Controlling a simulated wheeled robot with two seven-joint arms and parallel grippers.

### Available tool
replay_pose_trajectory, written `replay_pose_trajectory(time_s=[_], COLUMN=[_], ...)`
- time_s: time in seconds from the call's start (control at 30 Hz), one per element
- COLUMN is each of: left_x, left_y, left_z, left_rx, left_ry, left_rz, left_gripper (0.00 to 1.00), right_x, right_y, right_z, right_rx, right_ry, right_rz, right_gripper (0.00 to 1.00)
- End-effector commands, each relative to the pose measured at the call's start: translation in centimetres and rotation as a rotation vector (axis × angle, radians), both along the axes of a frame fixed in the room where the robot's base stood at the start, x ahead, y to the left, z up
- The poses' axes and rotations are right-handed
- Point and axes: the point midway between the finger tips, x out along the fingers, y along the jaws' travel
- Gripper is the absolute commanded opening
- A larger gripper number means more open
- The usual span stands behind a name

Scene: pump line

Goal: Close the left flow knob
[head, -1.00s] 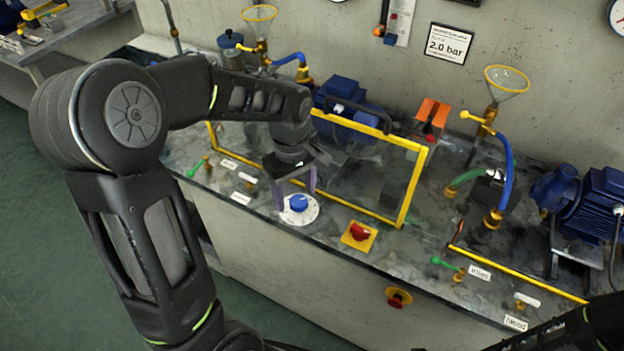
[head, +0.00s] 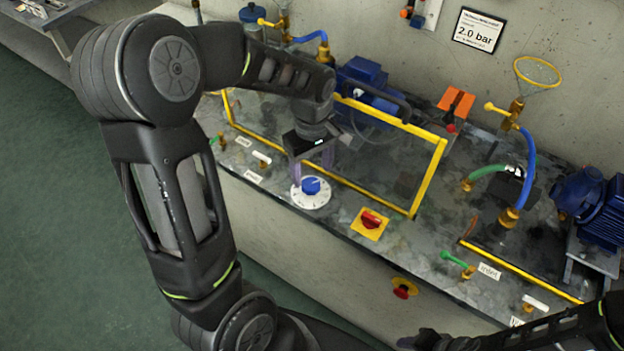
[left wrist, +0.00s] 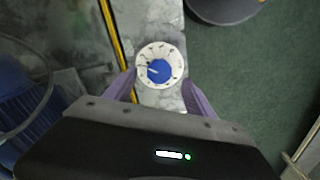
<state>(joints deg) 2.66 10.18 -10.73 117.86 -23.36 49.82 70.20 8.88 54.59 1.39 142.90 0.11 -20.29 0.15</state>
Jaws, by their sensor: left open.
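The left flow knob is a blue knob (head: 311,186) on a round white dial (head: 311,200) near the bench's front edge. In the left wrist view the blue knob (left wrist: 159,71) shows a white pointer mark and sits within the dial (left wrist: 145,52). My left gripper (head: 311,172) is open and points down above the knob. In the left wrist view its purple fingers (left wrist: 159,85) stand on either side of the knob, apart from it.
A yellow-framed clear guard (head: 428,180) stands just behind the dial. A red switch on a yellow plate (head: 370,223) is to its right. Valves with green handles (head: 454,259) and a red emergency button (head: 402,290) are further right. A sign (head: 478,31) reads 2.0 bar.

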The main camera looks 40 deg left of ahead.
Motion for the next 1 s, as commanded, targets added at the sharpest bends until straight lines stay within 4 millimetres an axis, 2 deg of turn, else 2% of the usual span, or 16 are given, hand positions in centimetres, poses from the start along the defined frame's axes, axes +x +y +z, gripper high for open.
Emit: replay_pose_trajectory(time_s=[0.1,0.3,0.63,1.0], left_x=[-0.1,-0.1,0.0,0.0], left_y=[0.0,0.0,0.0,0.0], left_z=[-2.0,-4.3,-4.8,-4.8], left_rx=[-0.001,0.0,0.0,0.0], left_ry=[0.006,0.003,0.0,0.0], left_rz=[0.0,0.0,0.0,0.0], left_gripper=[0.64,0.64,0.64,0.34], right_x=[0.0,0.0,-0.1,-0.1], right_y=[0.0,0.0,0.0,0.0], right_z=[0.2,0.4,0.4,0.4], right_rx=[-0.001,-0.002,-0.002,-0.002], right_ry=[0.0,0.002,0.002,0.002], right_rz=[0.0,-0.001,-0.001,-0.001], right_gripper=[0.36,0.36,0.36,0.36])
